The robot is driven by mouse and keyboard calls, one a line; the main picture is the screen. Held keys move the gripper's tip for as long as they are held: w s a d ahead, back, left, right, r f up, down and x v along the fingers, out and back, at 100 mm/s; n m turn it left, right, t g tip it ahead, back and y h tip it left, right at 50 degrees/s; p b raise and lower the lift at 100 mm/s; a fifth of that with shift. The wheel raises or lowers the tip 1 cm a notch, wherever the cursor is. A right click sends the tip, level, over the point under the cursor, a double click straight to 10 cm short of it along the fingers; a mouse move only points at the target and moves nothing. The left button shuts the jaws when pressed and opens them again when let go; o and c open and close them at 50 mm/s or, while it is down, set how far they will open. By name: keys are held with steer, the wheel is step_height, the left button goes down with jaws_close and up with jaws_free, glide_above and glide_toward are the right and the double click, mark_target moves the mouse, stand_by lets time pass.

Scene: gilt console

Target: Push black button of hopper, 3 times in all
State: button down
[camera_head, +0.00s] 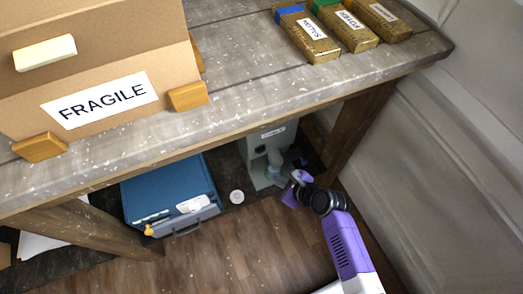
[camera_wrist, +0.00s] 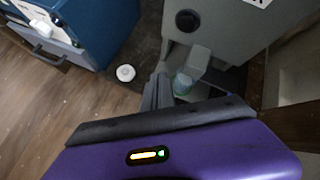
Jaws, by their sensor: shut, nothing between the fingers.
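The hopper is a grey box (camera_head: 258,143) under the console, with a white label on its upper front. It fills the upper middle of the wrist view (camera_wrist: 225,28). Its round black button (camera_wrist: 187,20) shows on the front face, above a pale chute (camera_wrist: 194,62). A translucent cup (camera_wrist: 182,84) stands below the chute. My gripper (camera_wrist: 160,75) is shut and empty, with its fingers pointing at the hopper's lower front, left of the chute. The fingertips are below the button and apart from it. In the head view my gripper (camera_head: 292,184) is low before the hopper.
A blue box (camera_head: 168,188) with a grey front and handle stands left of the hopper. A small white round thing (camera_head: 237,196) lies between. The console top (camera_head: 250,95) overhangs, bearing a FRAGILE carton (camera_head: 105,60) and labelled gold blocks (camera_head: 345,30). A wooden leg (camera_head: 357,120) stands at right.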

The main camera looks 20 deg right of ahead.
mark_target(261, 150)
steer(key=shift+w, duration=0.1)
steer(key=w+b, duration=0.3)
steer(key=w, duration=0.5)
steer(key=shift+w, duration=0.3)
steer(key=shift+w, duration=0.1)
stand_by(2.0)
steer(key=shift+w, duration=0.3)
steer(key=shift+w, duration=0.35)
stand_by(0.6)
steer(key=shift+s+p, duration=0.15)
steer(key=shift+p, duration=0.2)
steer(key=shift+s+p, duration=0.45)
steer(key=shift+s, duration=0.15)
